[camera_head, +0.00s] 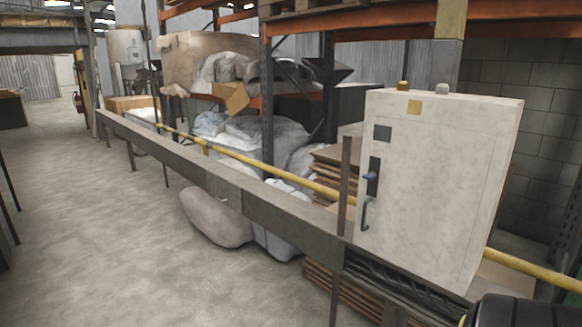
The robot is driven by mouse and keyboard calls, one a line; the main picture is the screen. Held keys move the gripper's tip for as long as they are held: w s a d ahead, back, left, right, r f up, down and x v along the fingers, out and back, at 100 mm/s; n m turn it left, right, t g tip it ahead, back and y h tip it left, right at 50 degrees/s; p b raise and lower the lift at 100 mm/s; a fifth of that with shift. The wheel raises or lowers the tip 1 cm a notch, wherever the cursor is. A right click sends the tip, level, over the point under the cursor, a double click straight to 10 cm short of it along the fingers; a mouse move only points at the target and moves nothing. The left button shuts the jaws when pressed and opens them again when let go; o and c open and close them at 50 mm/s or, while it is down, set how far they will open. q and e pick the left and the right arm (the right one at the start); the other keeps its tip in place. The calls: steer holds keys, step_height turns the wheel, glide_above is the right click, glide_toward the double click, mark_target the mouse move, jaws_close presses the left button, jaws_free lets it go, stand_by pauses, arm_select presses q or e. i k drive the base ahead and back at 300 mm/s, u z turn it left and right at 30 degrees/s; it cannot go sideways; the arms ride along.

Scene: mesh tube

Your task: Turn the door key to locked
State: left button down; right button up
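A pale grey cabinet (437,190) stands at the right, its door facing me and closed as far as I can see. On the door's left side is a dark lock plate (374,165) with a small blue key (370,177) sticking out of it, roughly sideways. The key is too small to tell its exact turn. A dark curved handle (365,213) sits below it. Neither gripper's fingers are in view. A dark rounded part at the bottom right corner looks like my arm, well below and right of the key.
A long grey rail (225,190) and a yellow pipe (245,157) run toward the cabinet. A thin dark post (345,185) stands just left of the key. Shelving with wrapped bundles (225,130) is behind. Open concrete floor (100,235) lies at left.

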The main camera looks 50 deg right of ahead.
mark_target(372, 176)
steer(key=z, duration=0.4)
steer(key=i, duration=1.2)
steer(key=z, duration=1)
